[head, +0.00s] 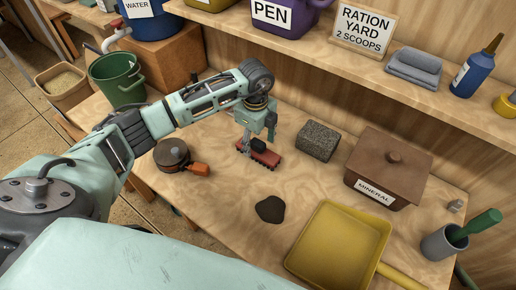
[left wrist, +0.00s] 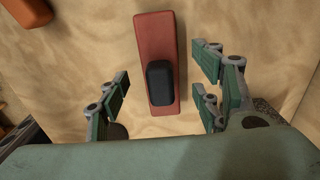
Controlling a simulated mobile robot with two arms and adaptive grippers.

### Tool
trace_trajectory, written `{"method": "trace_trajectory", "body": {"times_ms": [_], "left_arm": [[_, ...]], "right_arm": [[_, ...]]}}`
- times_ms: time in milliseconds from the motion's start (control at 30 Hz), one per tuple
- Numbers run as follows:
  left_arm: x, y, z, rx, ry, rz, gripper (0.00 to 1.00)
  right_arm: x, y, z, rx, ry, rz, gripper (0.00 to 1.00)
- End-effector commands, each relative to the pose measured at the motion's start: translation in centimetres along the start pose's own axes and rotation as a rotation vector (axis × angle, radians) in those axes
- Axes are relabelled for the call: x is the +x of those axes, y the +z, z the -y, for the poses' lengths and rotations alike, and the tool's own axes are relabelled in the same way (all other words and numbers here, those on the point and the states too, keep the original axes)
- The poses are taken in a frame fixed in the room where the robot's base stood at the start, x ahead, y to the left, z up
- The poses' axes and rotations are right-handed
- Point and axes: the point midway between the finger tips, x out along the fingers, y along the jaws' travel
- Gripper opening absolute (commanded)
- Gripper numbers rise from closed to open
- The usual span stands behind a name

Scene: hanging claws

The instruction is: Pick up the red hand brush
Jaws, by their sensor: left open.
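The red hand brush (head: 266,158) lies on the wooden table with a black grip on its top. In the left wrist view the brush (left wrist: 155,45) lies lengthwise between my open fingers, with its black grip (left wrist: 160,84) near the middle. My left gripper (head: 245,147) is at the brush's left end in the head view, pointing down. Its fingers (left wrist: 162,88) stand apart on either side of the brush, and a gap shows on both sides. How high the fingertips are above the table I cannot tell. My right gripper is not in view.
A grey block (head: 318,141) stands just right of the brush, with a brown mineral box (head: 372,180) beyond. A round tool with an orange handle (head: 172,154) is to the left. A shelf (head: 300,47) overhangs the back.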

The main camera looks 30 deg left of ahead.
Motion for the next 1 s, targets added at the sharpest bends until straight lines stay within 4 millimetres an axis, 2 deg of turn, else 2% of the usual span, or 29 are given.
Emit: {"method": "trace_trajectory", "body": {"times_ms": [33,200,433,1000], "left_arm": [[0.5,-0.1,-0.1,0.0,0.003,-0.002,0.59],[2.3,-0.1,0.0,0.001,0.001,-0.001,0.59],[2.5,-0.1,0.0,0.002,-0.001,-0.002,0.59],[2.4,-0.1,0.0,0.002,-0.001,-0.002,0.1]], "right_arm": [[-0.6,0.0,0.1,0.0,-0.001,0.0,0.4],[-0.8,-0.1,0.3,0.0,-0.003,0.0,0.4],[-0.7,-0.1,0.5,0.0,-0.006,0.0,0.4],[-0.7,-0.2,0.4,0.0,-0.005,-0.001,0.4]]}}
